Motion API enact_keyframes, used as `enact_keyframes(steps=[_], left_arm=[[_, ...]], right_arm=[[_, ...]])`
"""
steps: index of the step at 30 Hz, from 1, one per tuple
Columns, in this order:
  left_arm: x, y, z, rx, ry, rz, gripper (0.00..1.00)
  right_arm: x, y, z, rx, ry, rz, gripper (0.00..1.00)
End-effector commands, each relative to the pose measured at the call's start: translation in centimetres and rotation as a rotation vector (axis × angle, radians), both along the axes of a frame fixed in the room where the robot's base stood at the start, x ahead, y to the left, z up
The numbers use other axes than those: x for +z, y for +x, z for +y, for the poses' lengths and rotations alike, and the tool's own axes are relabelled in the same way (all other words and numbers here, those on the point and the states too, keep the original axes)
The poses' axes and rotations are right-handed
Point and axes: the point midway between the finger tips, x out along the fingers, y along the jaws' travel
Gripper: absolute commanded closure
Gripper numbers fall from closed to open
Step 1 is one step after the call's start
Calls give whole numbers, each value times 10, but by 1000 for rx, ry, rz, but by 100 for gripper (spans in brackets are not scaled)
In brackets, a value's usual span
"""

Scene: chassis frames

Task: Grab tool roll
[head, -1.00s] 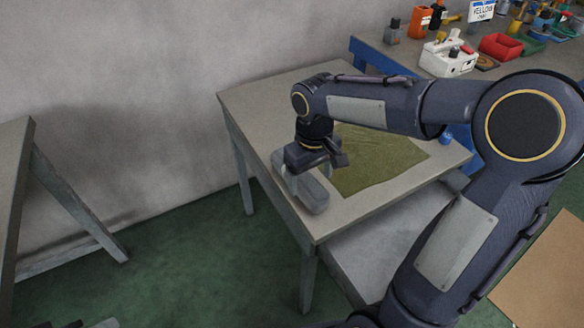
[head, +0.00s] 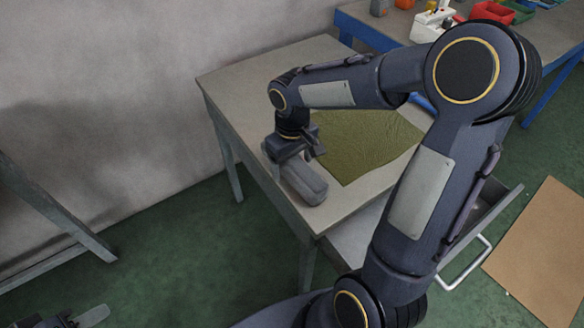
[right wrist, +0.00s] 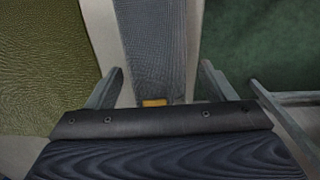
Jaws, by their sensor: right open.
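The tool roll (head: 306,186) is a grey, long rounded bundle lying on the grey table (head: 240,78), near its left edge. In the right wrist view the grey ribbed roll (right wrist: 155,50) runs away from the camera and has a small yellow patch at its near end. My right gripper (head: 299,152) is over the far part of the roll. In the right wrist view its two fingers (right wrist: 160,88) are apart, one on each side of the roll, with gaps visible. My left gripper (head: 78,318) shows only partly at the bottom left, far from the roll; its jaw state is unclear.
An olive-green cloth (head: 362,145) lies flat right of the roll. An open drawer (head: 490,205) with a metal handle juts out beneath the table. Behind, a bench holds bins, including a red bin (head: 490,12). A brown sheet (head: 545,255) lies on the green floor.

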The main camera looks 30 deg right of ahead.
Motion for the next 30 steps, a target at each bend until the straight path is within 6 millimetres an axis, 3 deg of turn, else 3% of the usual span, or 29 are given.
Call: enact_keyframes(steps=[3,11,26,30], left_arm=[[-3,0,0,0,0,0,64],[-3,0,0,0,0,0,64],[-3,0,0,0,0,0,64],[-3,0,0,0,0,0,64]], right_arm=[[-13,0,0,0,0,1,24],[-14,0,0,0,-1,-1,24],[-14,0,0,0,0,-1,88],[-13,0,0,0,0,-2,89]])
